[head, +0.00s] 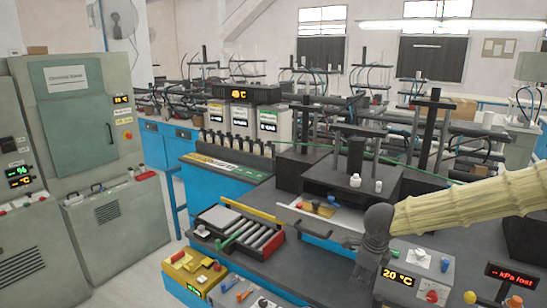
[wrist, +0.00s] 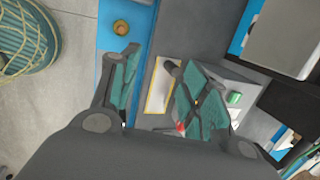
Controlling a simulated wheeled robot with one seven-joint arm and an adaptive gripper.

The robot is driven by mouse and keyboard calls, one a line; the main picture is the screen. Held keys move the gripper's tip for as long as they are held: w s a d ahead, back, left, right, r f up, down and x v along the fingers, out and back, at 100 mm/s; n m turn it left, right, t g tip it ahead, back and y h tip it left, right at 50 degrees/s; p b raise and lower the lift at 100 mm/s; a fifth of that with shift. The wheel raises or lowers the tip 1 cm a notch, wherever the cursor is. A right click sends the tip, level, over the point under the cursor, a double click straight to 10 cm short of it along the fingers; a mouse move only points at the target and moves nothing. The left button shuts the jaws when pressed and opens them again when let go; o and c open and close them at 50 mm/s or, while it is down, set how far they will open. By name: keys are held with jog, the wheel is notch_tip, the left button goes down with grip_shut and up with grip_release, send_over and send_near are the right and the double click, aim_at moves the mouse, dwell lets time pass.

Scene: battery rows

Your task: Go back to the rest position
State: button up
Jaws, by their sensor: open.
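My gripper (head: 362,262) hangs at the end of my pale sleeved arm, over the dark workbench (head: 305,262) in the head view. It is left of a grey unit reading 20 °C (head: 420,262). In the wrist view my gripper (wrist: 160,88) has its two green-padded fingers spread wide apart. I see nothing held between them. A pale panel with a yellow edge (wrist: 158,90) shows beyond the gap. My gripper's dark body hides the lower part of the wrist view.
An open drawer (head: 343,222) holding small yellow and red items is close to my gripper. A roller tray (head: 228,222), a yellow box (head: 187,284) and a red kPa display (head: 512,274) also stand here. Grey cabinets (head: 75,145) line the left. Floor (head: 140,275) is clear between cabinets and bench.

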jog(key=s+a+f+n+h+b, duration=0.15)
jog(key=s+f+n, duration=0.25)
jog(key=f, duration=0.5)
jog(key=s+f+n+b, duration=0.25)
jog(key=s+f, duration=0.25)
jog(key=f, duration=0.4)
jog(key=s+f+n+h+b, duration=0.1)
jog(key=s+f+n, duration=0.3)
jog(key=f, duration=0.5)
jog(key=s+f+n+g+y+b, duration=0.1)
jog(key=s+f+n, duration=0.3)
jog(key=s, duration=0.5)
jog(key=s+a+f+n+g+b, duration=0.1)
jog(key=s+f+n, duration=0.4)
jog(key=s, duration=0.5)
jog(key=s+f+n+g+y+b, duration=0.1)
jog(key=s+f+n+b, duration=0.2)
jog(key=s, duration=0.7)
notch_tip(320, 180, down, 4)
jog(key=shift+s+a+f+n+y, duration=0.15)
jog(key=shift+a+f+n+y, duration=0.15)
jog(key=shift+n, duration=0.85)
